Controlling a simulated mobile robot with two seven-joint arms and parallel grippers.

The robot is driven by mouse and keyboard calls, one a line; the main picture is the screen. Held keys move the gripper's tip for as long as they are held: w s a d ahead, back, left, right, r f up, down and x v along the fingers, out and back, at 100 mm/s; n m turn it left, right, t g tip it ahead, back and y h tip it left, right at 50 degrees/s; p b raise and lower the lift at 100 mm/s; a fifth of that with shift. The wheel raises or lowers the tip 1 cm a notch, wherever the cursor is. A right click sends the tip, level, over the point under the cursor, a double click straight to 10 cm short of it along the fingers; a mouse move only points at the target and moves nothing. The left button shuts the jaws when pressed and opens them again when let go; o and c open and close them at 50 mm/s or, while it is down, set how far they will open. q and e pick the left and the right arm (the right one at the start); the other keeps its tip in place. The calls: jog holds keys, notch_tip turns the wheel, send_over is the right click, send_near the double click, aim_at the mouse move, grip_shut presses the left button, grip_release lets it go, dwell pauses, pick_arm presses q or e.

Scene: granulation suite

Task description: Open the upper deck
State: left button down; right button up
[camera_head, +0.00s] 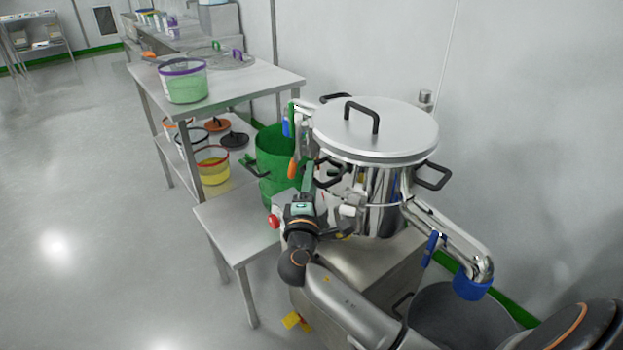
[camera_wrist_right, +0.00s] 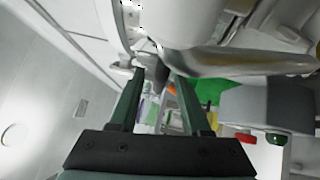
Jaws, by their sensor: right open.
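The steel sifter drum (camera_head: 380,185) stands on a square steel base, with its round lid (camera_head: 405,128) lying flat on top. The lid has a black handle (camera_head: 362,113), and more black handles (camera_head: 433,176) stick out from the upper rim. My right gripper (camera_head: 308,174) is at the drum's left front side, below the rim, pointing away from me. In the right wrist view its two fingers (camera_wrist_right: 160,76) are apart, with nothing clearly held between them. A pale metal fitting (camera_wrist_right: 124,66) shows near the left fingertip. Exact contact cannot be told. My left gripper is out of view.
A green bin (camera_head: 275,155) stands behind and left of my right gripper. A steel table (camera_head: 235,88) holds a purple-rimmed tub (camera_head: 184,82); lower shelf holds buckets and lids. A pipe with a blue end (camera_head: 472,284) juts out right. The floor (camera_head: 95,200) at left is clear.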

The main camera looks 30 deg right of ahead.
jog(key=shift+w+d, duration=0.1)
jog(key=shift+d, duration=0.05)
jog(key=shift+c, duration=0.3)
grip_shut()
dwell(1.1)
